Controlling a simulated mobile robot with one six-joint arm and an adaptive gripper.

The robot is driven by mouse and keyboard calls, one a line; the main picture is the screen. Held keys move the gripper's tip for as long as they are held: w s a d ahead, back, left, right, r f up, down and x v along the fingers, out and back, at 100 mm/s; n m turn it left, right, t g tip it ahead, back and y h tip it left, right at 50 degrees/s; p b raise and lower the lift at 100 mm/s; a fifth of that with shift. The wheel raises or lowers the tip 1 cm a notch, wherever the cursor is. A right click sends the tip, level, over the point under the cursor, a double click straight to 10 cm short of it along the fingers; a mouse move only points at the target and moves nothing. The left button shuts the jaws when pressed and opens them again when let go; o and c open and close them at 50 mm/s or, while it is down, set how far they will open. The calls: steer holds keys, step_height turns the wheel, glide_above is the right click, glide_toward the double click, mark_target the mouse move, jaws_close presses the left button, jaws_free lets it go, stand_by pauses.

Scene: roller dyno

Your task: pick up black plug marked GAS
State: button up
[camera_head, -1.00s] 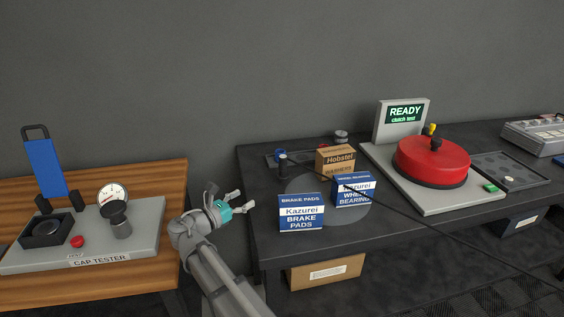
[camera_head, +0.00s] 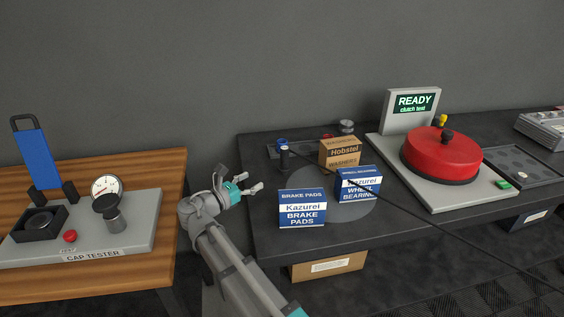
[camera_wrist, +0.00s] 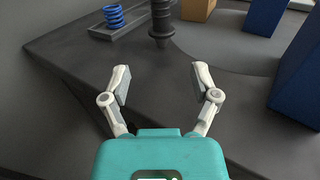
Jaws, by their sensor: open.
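A dark upright plug-like piece (camera_head: 284,159) stands near the back left of the black table, left of the Hobstel box. It also shows in the wrist view (camera_wrist: 162,24), upright with a ridged lower part and its top cut off by the frame. No GAS marking is legible on it. My gripper (camera_head: 254,181) is open and empty by the table's left edge, short of the piece. In the wrist view my gripper (camera_wrist: 161,80) has its fingers spread wide, with the piece ahead, roughly in line with the gap.
A blue spring (camera_wrist: 114,15) sits in a small tray left of the piece. The Hobstel box (camera_head: 340,153), brake pads box (camera_head: 302,209) and wheel bearing box (camera_head: 358,185) stand to the right. A black cable crosses the table. The cap tester (camera_head: 140,238) is on the wooden table.

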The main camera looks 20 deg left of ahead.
mark_target(284, 167)
steer(key=x, duration=0.7)
steer(key=shift+w+d, duration=0.15)
steer(key=shift+w, duration=0.3)
steer(key=shift+r+x, duration=0.15)
steer(key=shift+x, duration=1.15)
steer(key=shift+r+x, duration=0.1)
steer(key=shift+x, duration=1.2)
steer(key=shift+d, duration=0.1)
jaws_close()
